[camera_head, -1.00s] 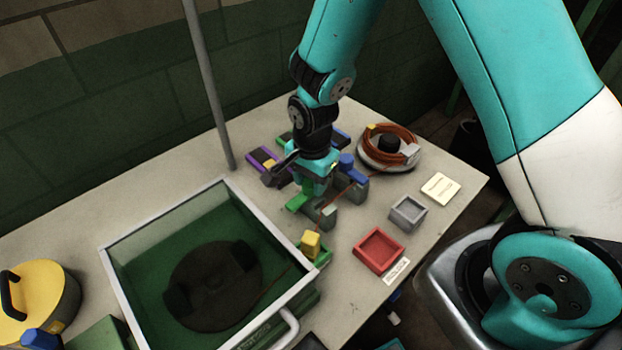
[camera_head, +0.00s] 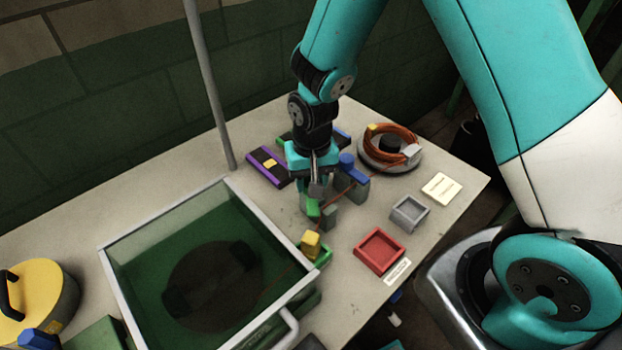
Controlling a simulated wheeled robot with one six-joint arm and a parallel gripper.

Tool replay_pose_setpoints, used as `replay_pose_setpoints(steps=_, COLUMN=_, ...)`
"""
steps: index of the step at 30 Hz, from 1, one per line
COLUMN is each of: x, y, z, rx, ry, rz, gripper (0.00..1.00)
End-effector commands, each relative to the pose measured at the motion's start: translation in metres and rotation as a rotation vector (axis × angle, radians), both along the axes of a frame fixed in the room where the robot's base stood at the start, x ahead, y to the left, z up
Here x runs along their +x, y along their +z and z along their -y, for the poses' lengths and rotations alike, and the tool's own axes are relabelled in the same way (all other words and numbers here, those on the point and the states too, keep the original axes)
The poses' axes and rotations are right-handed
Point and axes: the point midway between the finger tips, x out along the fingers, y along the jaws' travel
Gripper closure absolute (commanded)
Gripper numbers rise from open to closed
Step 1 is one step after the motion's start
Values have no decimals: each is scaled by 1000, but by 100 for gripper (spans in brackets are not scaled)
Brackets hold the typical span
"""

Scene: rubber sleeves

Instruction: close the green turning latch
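The green turning latch (camera_head: 313,208) sits on a small grey block (camera_head: 330,217) near the middle of the table. It now lies close along the block, partly hidden under my gripper. My gripper (camera_head: 318,192) points down right at the latch. Its fingertips overlap the latch and block in this view, so I cannot tell whether they touch or grip it. A thin orange line (camera_head: 336,194) runs by the block towards the cable coil (camera_head: 395,142).
A blue-topped grey block (camera_head: 354,178) stands close right of my gripper. A yellow piece (camera_head: 311,243) stands in front, by the large green glass-topped box (camera_head: 130,290). Red (camera_head: 364,263) and grey (camera_head: 397,219) trays lie to the right. A purple-edged black block (camera_head: 258,172) lies left.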

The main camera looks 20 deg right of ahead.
Motion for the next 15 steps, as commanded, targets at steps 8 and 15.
replay_pose_setpoints(steps=8, x=2, y=1, z=-2, rx=3, ry=258, rz=6, gripper=84)
replay_pose_setpoints(steps=15, x=2, y=1, z=-2, rx=2, ry=453, rz=6, gripper=84)
